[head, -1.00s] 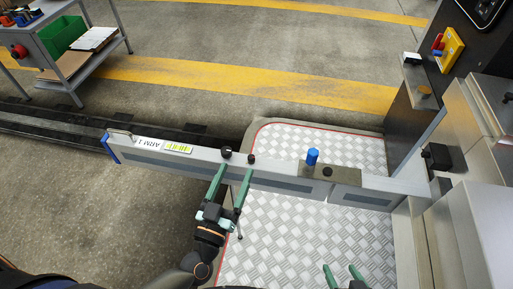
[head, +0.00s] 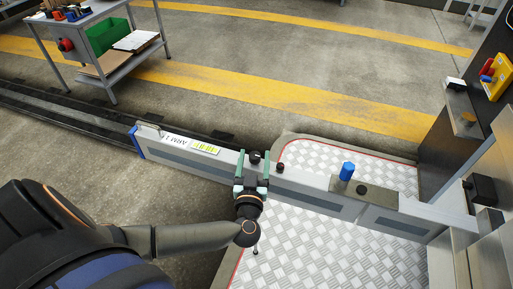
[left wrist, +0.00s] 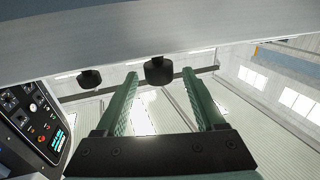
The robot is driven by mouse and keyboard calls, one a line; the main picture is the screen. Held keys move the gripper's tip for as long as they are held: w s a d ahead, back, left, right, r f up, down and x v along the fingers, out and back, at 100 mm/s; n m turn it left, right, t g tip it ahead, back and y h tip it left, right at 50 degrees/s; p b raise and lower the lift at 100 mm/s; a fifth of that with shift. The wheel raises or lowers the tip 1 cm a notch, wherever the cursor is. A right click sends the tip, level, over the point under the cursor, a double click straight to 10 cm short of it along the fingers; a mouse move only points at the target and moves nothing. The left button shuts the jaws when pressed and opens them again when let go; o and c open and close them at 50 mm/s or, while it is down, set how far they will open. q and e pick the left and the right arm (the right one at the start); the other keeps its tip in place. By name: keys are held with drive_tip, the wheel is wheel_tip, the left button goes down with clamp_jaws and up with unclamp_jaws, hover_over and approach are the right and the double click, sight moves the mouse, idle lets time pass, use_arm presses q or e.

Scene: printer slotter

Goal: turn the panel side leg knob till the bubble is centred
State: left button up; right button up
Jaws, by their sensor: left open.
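Two black knobs sit on the grey beam labelled ARM 1 (head: 318,191): a left knob (head: 255,157) and a right knob (head: 280,168). I cannot tell which is the panel side leg knob. My left gripper (head: 254,154) is open, with its green fingers on either side of the left knob. In the left wrist view, one knob (left wrist: 159,71) shows between the fingertips, apart from both, and the other knob (left wrist: 90,79) is to the left. I cannot make out the bubble. My right gripper is out of view.
Grey cabinets and a yellow box (head: 495,76) are at the right. A trolley with a green bin (head: 107,37) stands at the far left. A panel with a lit screen (left wrist: 57,140) shows in the left wrist view.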

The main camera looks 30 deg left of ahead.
use_arm(q)
drive_tip(key=shift+x, duration=2.25)
clamp_jaws()
